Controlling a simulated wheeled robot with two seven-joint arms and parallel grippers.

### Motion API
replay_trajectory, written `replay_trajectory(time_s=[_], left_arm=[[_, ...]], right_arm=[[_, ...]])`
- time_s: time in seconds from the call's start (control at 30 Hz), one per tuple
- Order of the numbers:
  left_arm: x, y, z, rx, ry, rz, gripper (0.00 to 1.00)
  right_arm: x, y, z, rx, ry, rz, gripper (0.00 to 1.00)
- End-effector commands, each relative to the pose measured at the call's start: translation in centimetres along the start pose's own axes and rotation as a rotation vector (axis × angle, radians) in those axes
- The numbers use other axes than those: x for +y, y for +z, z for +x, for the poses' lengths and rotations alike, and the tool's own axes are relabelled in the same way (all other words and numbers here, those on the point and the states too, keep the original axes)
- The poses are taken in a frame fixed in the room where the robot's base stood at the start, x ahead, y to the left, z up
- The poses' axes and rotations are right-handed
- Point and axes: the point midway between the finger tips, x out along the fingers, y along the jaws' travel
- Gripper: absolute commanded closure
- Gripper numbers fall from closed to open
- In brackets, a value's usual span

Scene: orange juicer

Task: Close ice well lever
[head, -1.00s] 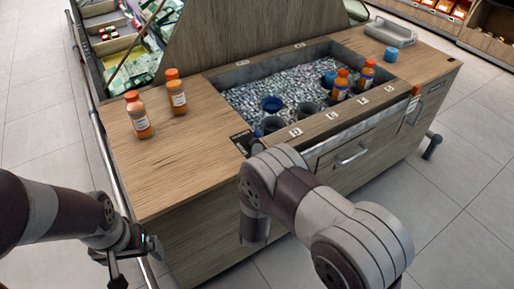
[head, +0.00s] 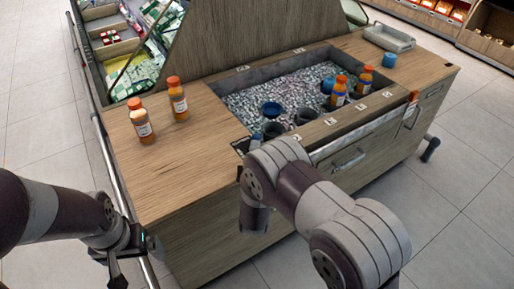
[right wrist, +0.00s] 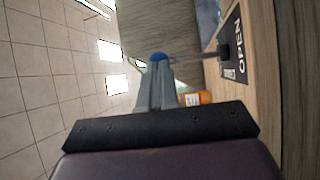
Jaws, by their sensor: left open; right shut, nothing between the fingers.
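In the right wrist view, the ice well lever is a thin metal rod (right wrist: 192,58) on a black mount, beside a black plate lettered OPEN (right wrist: 237,48). A blue knob-like end (right wrist: 158,57) shows right at the tips of my right gripper (right wrist: 158,74). The fingers are shut with nothing between them. Whether they touch the knob I cannot tell. In the head view my right forearm and wrist hide this gripper and most of the lever area; a small blue bit (head: 256,137) shows just above the wrist. My left gripper (head: 137,262) is open and empty, left of the counter.
The wooden counter (head: 190,150) holds the ice well (head: 290,80) with bottles and cups in it. Two orange bottles (head: 141,120) (head: 177,98) stand on the left top. A grey tray (head: 390,38) and blue cup (head: 389,60) stand at the right end.

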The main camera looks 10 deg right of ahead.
Motion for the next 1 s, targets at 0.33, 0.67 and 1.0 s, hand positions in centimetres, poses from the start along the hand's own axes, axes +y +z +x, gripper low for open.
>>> replay_trajectory(time_s=[0.33, 0.67, 1.0], left_arm=[[0.0, -1.0, -8.1, 0.001, 0.000, 0.000, 0.00], [0.0, -1.5, -12.9, 0.000, 0.000, 0.000, 0.00], [0.0, -1.5, -12.4, 0.000, 0.000, 0.000, 0.00]], right_arm=[[2.7, -1.7, 2.7, 0.000, -0.257, -0.166, 1.00], [2.6, -3.4, 5.2, 0.001, -0.512, -0.331, 1.00], [2.1, -3.3, 5.1, 0.000, -0.512, -0.334, 1.00]])
